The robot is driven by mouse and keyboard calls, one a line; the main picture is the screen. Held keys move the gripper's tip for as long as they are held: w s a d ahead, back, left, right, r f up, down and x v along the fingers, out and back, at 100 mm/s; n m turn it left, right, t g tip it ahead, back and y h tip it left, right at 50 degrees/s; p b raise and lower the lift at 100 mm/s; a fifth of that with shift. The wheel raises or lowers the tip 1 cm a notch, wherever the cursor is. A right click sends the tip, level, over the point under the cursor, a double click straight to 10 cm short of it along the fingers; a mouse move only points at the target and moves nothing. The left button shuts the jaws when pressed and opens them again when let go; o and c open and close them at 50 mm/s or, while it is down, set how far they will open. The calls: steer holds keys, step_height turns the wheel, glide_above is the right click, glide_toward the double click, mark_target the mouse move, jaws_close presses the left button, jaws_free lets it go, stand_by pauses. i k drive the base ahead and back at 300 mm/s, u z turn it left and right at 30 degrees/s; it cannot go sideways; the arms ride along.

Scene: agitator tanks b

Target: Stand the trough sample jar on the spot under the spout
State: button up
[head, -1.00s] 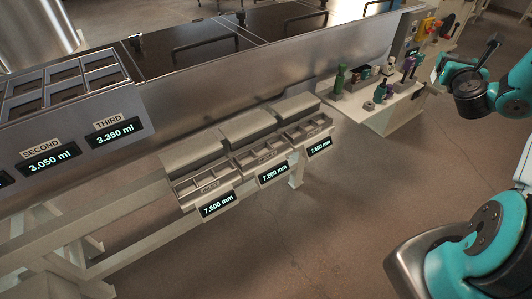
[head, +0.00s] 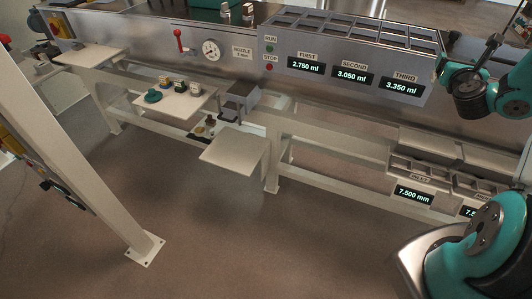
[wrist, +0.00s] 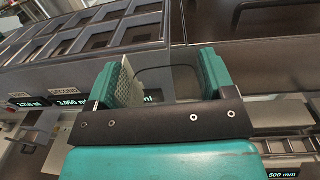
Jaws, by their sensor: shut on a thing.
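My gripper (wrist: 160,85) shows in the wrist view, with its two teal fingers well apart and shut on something. The trough sample jar is hard to make out between them; I take it to be the held thing, perhaps see-through. In the head view the fingers are out of sight. A label reading nozzle (head: 242,52) is on the long metal tank's front, left of the displays. I cannot clearly pick out the spout or the spot under it. A grey box-like part (head: 240,94) juts out below that label, above a bare pale plate (head: 236,151).
A pale shelf (head: 180,106) holds several small coloured items. Another pale shelf (head: 90,54) stands farther left. Display units (head: 413,192) stick out at the right. A slanted pale post (head: 90,150) stands at the left. The floor (head: 240,240) in front is clear.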

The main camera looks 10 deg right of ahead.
mark_target(237, 145)
steer(key=u, duration=0.7)
steer(key=i, duration=0.4)
